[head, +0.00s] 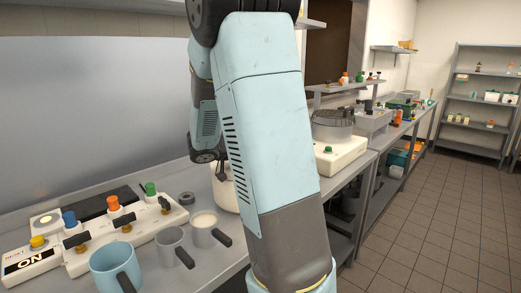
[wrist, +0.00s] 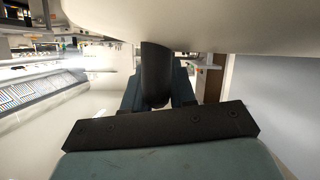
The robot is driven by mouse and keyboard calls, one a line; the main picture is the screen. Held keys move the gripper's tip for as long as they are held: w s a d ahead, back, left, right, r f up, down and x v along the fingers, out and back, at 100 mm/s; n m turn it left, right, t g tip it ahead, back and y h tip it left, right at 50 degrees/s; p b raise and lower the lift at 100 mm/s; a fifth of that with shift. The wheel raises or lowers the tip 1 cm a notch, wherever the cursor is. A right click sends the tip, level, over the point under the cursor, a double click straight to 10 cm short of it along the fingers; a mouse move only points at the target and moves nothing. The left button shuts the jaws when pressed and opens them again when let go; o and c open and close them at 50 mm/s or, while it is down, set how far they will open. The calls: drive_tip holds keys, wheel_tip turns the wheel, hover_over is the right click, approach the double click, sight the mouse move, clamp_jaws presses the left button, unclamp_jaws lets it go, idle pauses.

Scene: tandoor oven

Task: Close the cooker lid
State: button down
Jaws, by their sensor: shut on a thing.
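In the wrist view my gripper (wrist: 156,98) is shut on a dark handle (wrist: 154,72). The handle joins a large white rounded surface (wrist: 230,25) across the top of the picture, which looks like the cooker lid. In the head view the white cooker (head: 225,192) stands on the counter, mostly hidden behind my arm. Its lid and my gripper's fingertips cannot be made out there, so I cannot tell how far open the lid is.
A white appliance with a grey top (head: 338,150) stands to the right. The tiled floor (head: 430,220) is clear.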

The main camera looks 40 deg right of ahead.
drive_tip(key=c, duration=1)
unclamp_jaws()
drive_tip(key=shift+r, duration=0.1)
drive_tip(key=v, duration=1.3)
drive_tip(key=shift+a+r, duration=0.1)
drive_tip(key=shift+a, duration=0.2)
drive_tip(key=s+a+n+y, duration=0.2)
drive_tip(key=s+n+y, duration=0.5)
drive_tip(key=s, duration=0.7)
drive_tip(key=s+a+n+t+y, duration=0.1)
drive_tip(key=s+a+n+y, duration=0.1)
drive_tip(key=a, duration=0.1)
drive_tip(key=s+a+r+n+t+y, duration=0.1)
drive_tip(key=s+a+n+y, duration=0.1)
drive_tip(key=s+a+n, duration=0.1)
drive_tip(key=s+a+n+t+y, duration=0.2)
drive_tip(key=s+a, duration=0.1)
drive_tip(key=shift+s+a+r+y, duration=0.1)
drive_tip(key=shift+a+r+y, duration=0.15)
drive_tip(key=shift+r+y, duration=0.05)
